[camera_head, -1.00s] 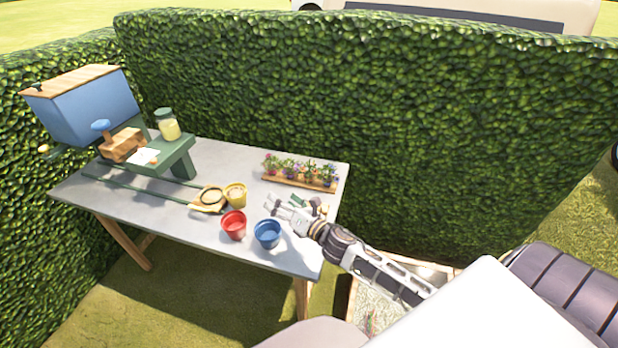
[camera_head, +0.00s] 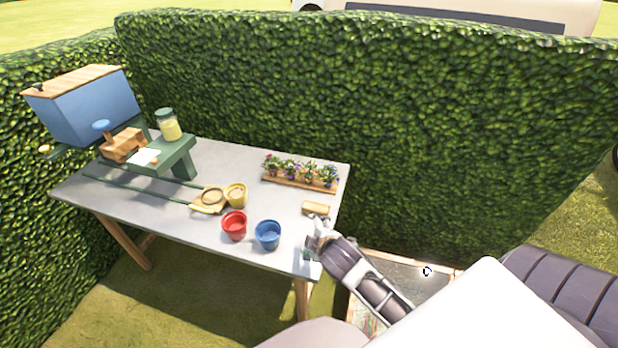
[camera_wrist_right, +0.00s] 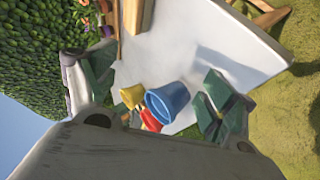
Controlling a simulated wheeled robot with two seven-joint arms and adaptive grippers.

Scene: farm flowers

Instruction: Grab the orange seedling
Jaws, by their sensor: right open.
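Several small potted seedlings (camera_head: 291,170) with purple, pink and reddish flowers stand in a row in a wooden tray (camera_head: 296,184) at the table's far right. I cannot tell which one is the orange seedling in the head view. My right gripper (camera_head: 316,232) is at the table's front right edge, apart from the tray. It also shows in the wrist view (camera_wrist_right: 157,88), open, with nothing between its fingers. My left gripper is not in view.
A blue pot (camera_head: 268,236), a red pot (camera_head: 234,227) and a yellow pot (camera_head: 237,194) stand left of my right gripper. A wooden block (camera_head: 315,208) lies between gripper and tray. A green stand (camera_head: 168,160) fills the table's left. A hedge rises behind.

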